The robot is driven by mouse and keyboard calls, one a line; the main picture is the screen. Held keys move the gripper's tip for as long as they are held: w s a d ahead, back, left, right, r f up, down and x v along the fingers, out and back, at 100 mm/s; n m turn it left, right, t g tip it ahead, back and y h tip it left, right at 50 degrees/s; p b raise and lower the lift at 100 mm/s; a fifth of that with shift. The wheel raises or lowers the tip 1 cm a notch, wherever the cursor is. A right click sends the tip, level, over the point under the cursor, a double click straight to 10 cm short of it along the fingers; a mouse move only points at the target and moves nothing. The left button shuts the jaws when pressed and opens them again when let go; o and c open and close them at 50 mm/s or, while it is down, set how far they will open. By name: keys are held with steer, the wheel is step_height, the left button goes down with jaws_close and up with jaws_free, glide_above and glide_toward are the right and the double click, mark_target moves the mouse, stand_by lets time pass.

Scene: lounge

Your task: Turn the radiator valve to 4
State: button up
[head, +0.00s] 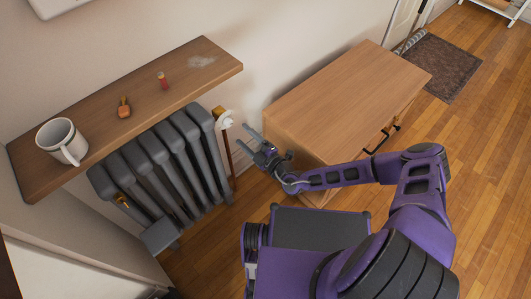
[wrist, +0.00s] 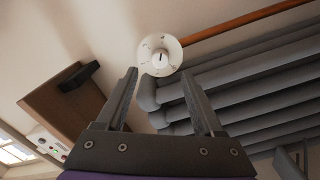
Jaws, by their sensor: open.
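The radiator valve is a white round knob (head: 225,120) at the right end of the grey radiator (head: 170,163), near its top. In the wrist view the knob (wrist: 160,54) faces me, with a dark pointer line at its centre and small marks around it. The marks are too small to read. My gripper (head: 243,134) is open and empty, just right of the knob and apart from it. In the wrist view its two fingers (wrist: 159,75) stand spread, with the knob ahead beyond the gap between their tips.
A wooden shelf (head: 150,105) overhangs the radiator, with a white mug (head: 62,140), a small orange-brown bottle (head: 124,107) and a small red item (head: 162,80) on it. A wooden cabinet (head: 335,95) stands close to the right of my gripper. Floor (head: 475,150) is clear at right.

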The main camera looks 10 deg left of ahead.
steer(key=v, duration=1.1)
steer(key=shift+d+p, duration=0.2)
steer(key=shift+p, duration=0.15)
steer(key=shift+s, duration=0.15)
